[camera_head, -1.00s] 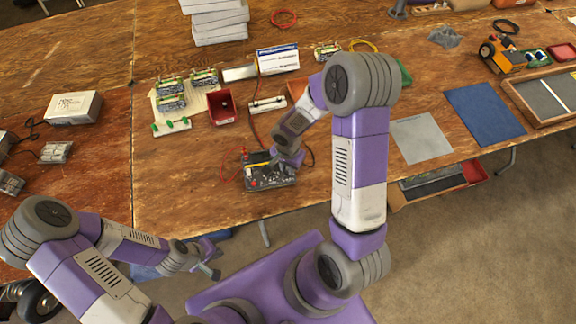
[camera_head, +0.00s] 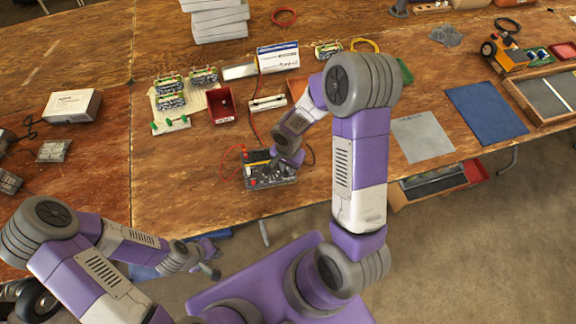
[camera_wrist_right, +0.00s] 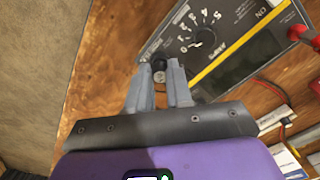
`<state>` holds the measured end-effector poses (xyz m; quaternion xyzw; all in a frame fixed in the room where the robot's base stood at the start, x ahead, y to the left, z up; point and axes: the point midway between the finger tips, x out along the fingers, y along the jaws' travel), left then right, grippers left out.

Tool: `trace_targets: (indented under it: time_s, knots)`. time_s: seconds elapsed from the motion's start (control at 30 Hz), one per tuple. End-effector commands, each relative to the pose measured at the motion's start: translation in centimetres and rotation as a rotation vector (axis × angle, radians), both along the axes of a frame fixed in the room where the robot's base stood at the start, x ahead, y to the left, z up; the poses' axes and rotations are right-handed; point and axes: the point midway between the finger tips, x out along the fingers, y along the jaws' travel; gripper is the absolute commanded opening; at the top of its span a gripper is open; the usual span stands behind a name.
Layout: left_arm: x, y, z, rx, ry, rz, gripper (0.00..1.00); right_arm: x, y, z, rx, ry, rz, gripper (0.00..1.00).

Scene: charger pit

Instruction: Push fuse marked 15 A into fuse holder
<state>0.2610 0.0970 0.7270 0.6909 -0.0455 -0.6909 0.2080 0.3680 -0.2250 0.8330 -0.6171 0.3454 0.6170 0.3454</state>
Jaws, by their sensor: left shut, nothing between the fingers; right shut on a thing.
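My right gripper (camera_wrist_right: 163,88) reaches down to the dark meter (camera_wrist_right: 240,62) in the right wrist view, its fingertips at the meter's near left corner. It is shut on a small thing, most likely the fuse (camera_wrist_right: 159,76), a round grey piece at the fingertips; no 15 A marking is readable. A black round part, possibly the fuse holder (camera_wrist_right: 160,63), shows right behind it; I cannot tell whether they touch. In the head view my right gripper (camera_head: 270,170) is over the meter (camera_head: 256,181) and hides part of it. My left gripper (camera_head: 213,271) is shut and empty off the table's front edge.
Red leads (camera_head: 222,168) run from the meter, and a red plug (camera_wrist_right: 298,33) stands at its side. The wooden table left of the meter is mostly clear.

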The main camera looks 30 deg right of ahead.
Motion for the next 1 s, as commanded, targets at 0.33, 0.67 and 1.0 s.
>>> trace_targets:
  time_s: [0.33, 0.67, 1.0]
  knots:
    - [0.00, 0.01, -0.49, 0.000, 0.000, 0.000, 0.00, 0.02, -0.01, -0.23, 0.000, 0.000, -0.002, 0.03]
    - [0.01, 0.01, -0.81, 0.000, 0.000, 0.000, 0.00, 0.01, -0.01, -0.30, 0.000, 0.000, 0.000, 0.03]
    - [0.00, 0.00, -0.82, 0.000, 0.000, 0.000, 0.00, 0.01, 0.00, -0.30, 0.000, 0.000, 0.000, 0.03]
